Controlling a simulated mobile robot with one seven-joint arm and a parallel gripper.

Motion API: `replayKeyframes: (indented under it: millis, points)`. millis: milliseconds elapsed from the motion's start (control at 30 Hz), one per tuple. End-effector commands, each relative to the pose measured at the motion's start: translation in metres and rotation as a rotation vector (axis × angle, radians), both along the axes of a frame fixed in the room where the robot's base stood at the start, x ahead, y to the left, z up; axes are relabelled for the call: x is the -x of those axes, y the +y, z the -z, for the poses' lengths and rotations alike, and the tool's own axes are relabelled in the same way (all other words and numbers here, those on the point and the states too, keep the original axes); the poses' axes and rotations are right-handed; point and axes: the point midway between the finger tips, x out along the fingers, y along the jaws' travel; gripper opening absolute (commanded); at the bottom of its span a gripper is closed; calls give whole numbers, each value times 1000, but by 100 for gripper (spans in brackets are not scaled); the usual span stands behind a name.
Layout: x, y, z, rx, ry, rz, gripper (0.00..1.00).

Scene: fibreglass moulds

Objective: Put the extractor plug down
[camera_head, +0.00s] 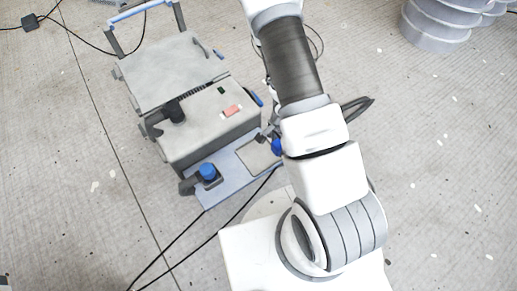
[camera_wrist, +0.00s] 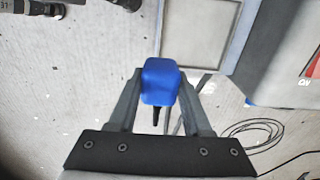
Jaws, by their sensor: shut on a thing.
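The extractor plug is a blue block (camera_wrist: 160,80) with a short black cable end pointing down in the wrist view. My gripper (camera_wrist: 160,88) is shut on it, one grey finger on each side. In the head view a blue piece (camera_head: 277,147) shows beside my arm, over the right end of the extractor's base plate; it looks like the held plug. My fingers are mostly hidden there by my arm. Whether the plug touches anything below is unclear. The extractor (camera_head: 205,110) is a grey box with a red switch.
A blue round fitting (camera_head: 207,171) sits on the front of the base plate (camera_head: 228,185). Black cables (camera_head: 215,236) run to the lower left. A coiled cable (camera_wrist: 255,135) lies on the floor. Stacked grey rings (camera_head: 435,25) stand top right. Floor to the right is clear.

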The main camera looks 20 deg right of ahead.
Motion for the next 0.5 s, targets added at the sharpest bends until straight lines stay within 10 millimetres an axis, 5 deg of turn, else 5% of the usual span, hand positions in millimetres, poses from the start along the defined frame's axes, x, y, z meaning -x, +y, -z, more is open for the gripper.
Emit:
replayKeyframes:
  millis: [200,500]
  points:
    - [-30,38,28,-2,1,2,0]
    - [-45,56,48,0,1,2,0]
